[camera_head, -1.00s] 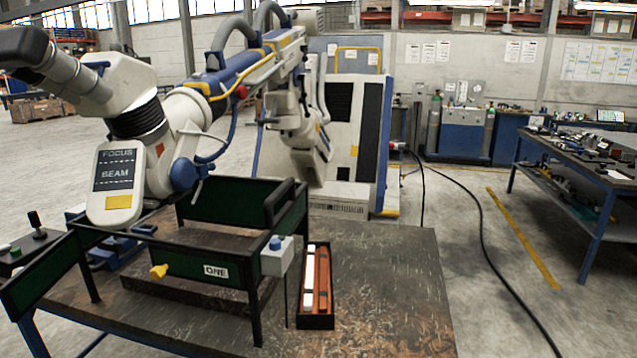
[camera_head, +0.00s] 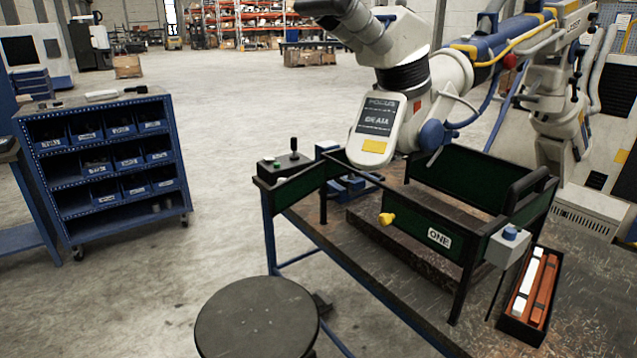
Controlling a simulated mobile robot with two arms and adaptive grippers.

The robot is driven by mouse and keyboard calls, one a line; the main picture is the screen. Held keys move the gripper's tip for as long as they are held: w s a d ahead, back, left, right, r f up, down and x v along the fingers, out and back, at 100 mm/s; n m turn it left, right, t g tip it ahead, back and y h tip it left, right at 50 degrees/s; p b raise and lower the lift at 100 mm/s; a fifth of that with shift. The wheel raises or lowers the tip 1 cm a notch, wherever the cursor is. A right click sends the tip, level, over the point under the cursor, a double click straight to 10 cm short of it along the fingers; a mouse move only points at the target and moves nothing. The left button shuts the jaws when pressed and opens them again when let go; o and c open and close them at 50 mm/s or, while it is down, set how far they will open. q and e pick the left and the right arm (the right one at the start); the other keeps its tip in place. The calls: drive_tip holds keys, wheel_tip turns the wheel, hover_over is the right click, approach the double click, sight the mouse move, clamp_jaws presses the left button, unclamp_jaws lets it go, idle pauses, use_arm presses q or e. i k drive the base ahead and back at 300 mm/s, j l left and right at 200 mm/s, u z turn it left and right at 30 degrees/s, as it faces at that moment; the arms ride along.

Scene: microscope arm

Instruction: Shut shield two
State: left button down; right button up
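A shield frame with dark green panels stands on the worktable (camera_head: 335,232), under the microscope's white arm. The front panel (camera_head: 425,230) bears the label ONE and a yellow knob (camera_head: 386,219). Another green panel (camera_head: 298,188), at the left end of the frame, appears swung outward past the table's left edge; no label on it can be read, so I cannot tell if it is shield two. A green back panel (camera_head: 455,178) stands upright. A right-end panel (camera_head: 530,203) has a thick dark handle. Neither of my grippers shows in the head view.
The microscope head (camera_head: 378,130) hangs over the left part of the frame. A box with a blue button (camera_head: 510,234) is at the front right corner, beside a tray (camera_head: 520,330). A round stool (camera_head: 257,318) stands before the table. Open floor lies between it and a blue bin cart (camera_head: 105,165).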

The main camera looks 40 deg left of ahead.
sight(287, 192)
drive_tip(key=j, duration=0.5)
drive_tip(key=k+j+z, duration=0.1)
drive_tip(key=j, duration=0.95)
drive_tip(key=k+j+z, duration=0.15)
drive_tip(key=j, duration=0.9)
drive_tip(key=k+j+z, duration=0.1)
drive_tip(key=j, duration=0.4)
drive_tip(key=k+j, duration=0.15)
drive_tip(key=j, duration=0.35)
drive_tip(key=k+j+z, duration=0.1)
drive_tip(key=j, duration=0.4)
drive_tip(key=i+l, duration=0.2)
drive_tip(key=l, duration=0.2)
